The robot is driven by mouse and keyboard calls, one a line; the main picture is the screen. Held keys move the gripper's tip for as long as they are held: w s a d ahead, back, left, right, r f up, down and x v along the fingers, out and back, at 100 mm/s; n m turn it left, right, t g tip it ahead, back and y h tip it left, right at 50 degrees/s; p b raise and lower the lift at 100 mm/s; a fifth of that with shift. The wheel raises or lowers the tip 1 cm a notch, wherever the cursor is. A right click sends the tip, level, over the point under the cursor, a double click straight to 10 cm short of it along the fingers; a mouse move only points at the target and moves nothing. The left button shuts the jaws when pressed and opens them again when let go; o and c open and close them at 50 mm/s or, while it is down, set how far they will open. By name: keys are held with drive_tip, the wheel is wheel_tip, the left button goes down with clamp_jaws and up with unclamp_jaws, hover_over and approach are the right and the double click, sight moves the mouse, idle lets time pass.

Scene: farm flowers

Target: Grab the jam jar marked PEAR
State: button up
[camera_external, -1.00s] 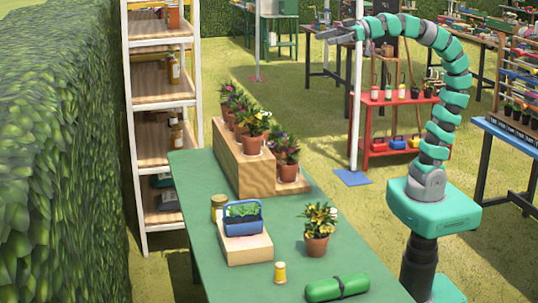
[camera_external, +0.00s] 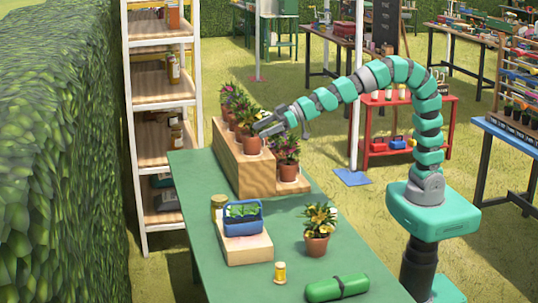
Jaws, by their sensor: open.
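No label reading PEAR is legible from here, so I cannot tell which jar is the pear jam. A squat jar with a pale lid (camera_external: 217,207) stands on the green table behind the blue basket, partly hidden by it. A small yellow jar or bottle with a white band (camera_external: 280,272) stands near the table's front. More jars, such as an amber one (camera_external: 173,70), stand on the tall shelf at left. My gripper (camera_external: 260,126) is open and empty. In the picture it overlaps the potted flowers on the wooden step stand, well away from both table jars.
The wooden step stand (camera_external: 239,170) with several potted flowers fills the table's far end. A blue basket (camera_external: 243,229) sits on a wooden block (camera_external: 247,250). A potted yellow-flowered plant (camera_external: 317,240) and a green roll (camera_external: 337,287) are at right. Bare green table (camera_external: 193,181) shows at left.

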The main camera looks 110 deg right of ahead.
drive_tip(key=w+d+f+g, duration=0.1)
drive_tip(key=w+d+f, duration=0.15)
drive_tip(key=f, duration=1.35)
drive_tip(key=m+h+b, duration=0.1)
approach(220, 212)
drive_tip(key=s+d, duration=0.3)
drive_tip(key=s, duration=0.1)
drive_tip(key=shift+g, duration=0.3)
drive_tip(key=shift+r+b+x, duration=0.1)
drive_tip(key=shift+b+x, duration=0.65)
drive_tip(key=shift+x, duration=2.75)
drive_tip(key=shift+r+b+x, duration=0.15)
drive_tip(key=shift+b+x, duration=0.6)
drive_tip(key=shift+x, duration=2.7)
drive_tip(key=shift+w, duration=0.15)
drive_tip(key=shift+c, duration=0.3)
drive_tip(key=c, duration=1.3)
drive_tip(key=shift+a, duration=0.1)
drive_tip(key=shift+c, duration=0.2)
drive_tip(key=shift+r, duration=0.1)
